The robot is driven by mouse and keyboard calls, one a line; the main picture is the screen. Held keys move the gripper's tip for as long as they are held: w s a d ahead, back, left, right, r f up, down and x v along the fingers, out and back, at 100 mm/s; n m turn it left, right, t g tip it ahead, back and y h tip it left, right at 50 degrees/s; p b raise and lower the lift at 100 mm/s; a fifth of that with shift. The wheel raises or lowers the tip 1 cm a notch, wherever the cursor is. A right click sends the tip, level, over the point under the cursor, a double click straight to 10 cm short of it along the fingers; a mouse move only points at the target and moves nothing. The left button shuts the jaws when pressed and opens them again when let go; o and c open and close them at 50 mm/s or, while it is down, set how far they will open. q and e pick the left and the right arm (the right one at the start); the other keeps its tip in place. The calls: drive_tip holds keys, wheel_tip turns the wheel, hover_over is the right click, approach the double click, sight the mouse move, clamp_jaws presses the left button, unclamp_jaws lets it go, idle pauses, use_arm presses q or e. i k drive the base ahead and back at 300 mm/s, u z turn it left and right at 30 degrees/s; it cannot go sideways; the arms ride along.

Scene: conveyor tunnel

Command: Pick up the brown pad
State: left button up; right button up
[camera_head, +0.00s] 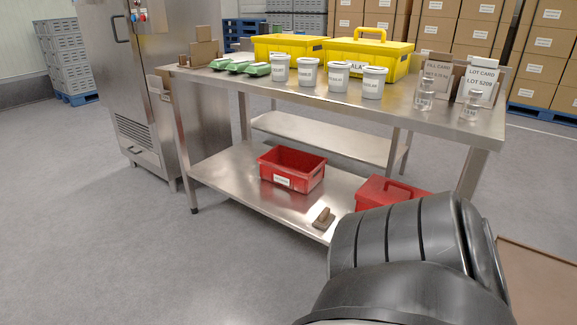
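A small brown block-like piece with a raised part (323,217), possibly the brown pad, lies on the lower shelf of the steel table (240,180), near its front edge. Other brown pieces (203,50) stand at the left end of the tabletop, so I cannot tell for sure which one is the pad. Neither gripper shows. A black ribbed part, apparently of my own arm, fills the lower right and hides part of the lower shelf.
An open red bin (291,168) and a red lidded box (388,192) stand on the lower shelf. White tubs (338,76), yellow boxes (367,55), green items (250,68) and glass jars (424,95) occupy the tabletop. The floor at left is clear.

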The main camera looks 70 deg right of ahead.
sight(323, 221)
drive_tip(key=z, duration=2.5)
drive_tip(key=i, duration=0.1)
drive_tip(key=u, duration=0.1)
